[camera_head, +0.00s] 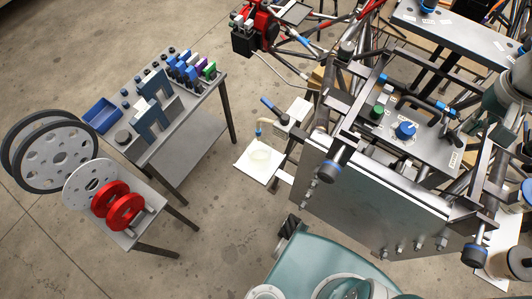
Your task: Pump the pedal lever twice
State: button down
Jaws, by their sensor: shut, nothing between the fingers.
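A dark ribbed pad (290,225) shows low at the centre, just below the left end of the grey panel and beside my teal body. It looks like the pad of the pedal lever, but its arm and pivot are hard to make out. A separate short lever with a blue grip (268,104) slants up from a small block left of the chassis. I cannot make out my gripper; only my body shows at the bottom edge.
A tube chassis with a grey panel (370,205) fills the right. A parts table (205,130) and a stool with red discs (118,205) stand left. Concrete floor is bare between.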

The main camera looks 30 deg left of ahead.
jog(key=shift+f, duration=0.1)
jog(key=shift+f, duration=1.35)
jog(key=shift+s+f, duration=0.3)
jog(key=shift+f, duration=0.7)
jog(key=shift+s+f, duration=0.25)
jog(key=shift+f, duration=0.7)
jog(key=shift+r, duration=0.15)
jog(key=shift+w+r, duration=0.2)
jog(key=shift+r, duration=0.8)
jog(key=shift+w+r, duration=0.15)
jog(key=shift+r, duration=0.8)
jog(key=shift+w+r, duration=0.2)
jog(key=shift+r, duration=1.1)
